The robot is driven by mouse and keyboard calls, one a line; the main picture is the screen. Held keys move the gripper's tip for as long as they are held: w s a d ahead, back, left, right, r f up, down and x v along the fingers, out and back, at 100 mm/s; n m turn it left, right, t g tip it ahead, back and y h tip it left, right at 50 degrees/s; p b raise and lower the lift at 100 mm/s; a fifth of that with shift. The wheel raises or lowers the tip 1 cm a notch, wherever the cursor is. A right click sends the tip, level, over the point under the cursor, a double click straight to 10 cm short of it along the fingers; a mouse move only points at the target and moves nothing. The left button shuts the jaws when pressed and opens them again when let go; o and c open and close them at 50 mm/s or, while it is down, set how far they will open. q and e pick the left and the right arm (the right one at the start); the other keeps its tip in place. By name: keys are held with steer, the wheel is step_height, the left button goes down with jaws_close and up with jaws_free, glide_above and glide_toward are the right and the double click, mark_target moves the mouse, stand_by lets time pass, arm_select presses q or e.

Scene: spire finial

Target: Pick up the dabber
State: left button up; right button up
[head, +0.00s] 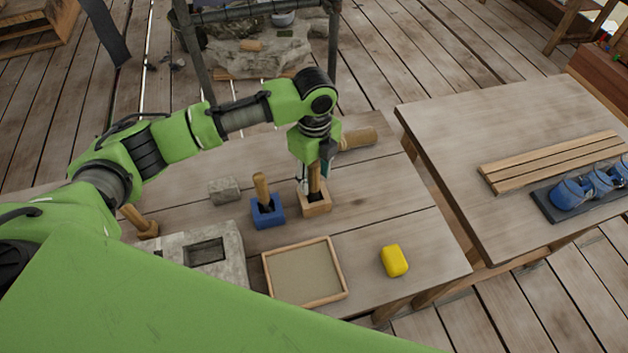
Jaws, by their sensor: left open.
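Two upright wooden-handled tools stand in small holders, and I cannot tell for certain which is the dabber. One handle (314,181) stands in a light wooden holder (315,205). The other handle (262,188) stands in a blue holder (267,213) just to its left. My left gripper (315,172) points down over the wooden holder, open, with its fingers about the handle there. The gripper body hides the top of that handle, and I cannot tell whether the fingers touch it. My right gripper is not in view.
A framed tray (340,268), a yellow block (394,261), a stone block with a recess (205,252) and a small grey stone (224,190) are nearby. A wooden cylinder (358,138) lies behind the gripper. A second table (480,130) holds slats and blue jars.

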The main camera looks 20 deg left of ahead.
arm_select(q)
step_height(320, 180, down, 2)
steer(key=shift+f, duration=0.45)
jaws_close()
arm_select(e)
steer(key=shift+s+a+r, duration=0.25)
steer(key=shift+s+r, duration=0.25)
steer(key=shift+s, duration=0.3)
arm_select(q)
steer(key=shift+r, duration=0.1)
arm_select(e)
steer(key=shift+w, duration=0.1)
arm_select(q)
steer(key=shift+w+r, duration=0.1)
steer(key=shift+r, duration=0.35)
steer(key=s+a+r+b, duration=0.3)
steer(key=s+r, duration=0.9)
steer(key=s, duration=0.1)
steer(key=shift+s+a+b, duration=0.3)
steer(key=shift+s+b, duration=0.05)
steer(key=shift+b, duration=0.05)
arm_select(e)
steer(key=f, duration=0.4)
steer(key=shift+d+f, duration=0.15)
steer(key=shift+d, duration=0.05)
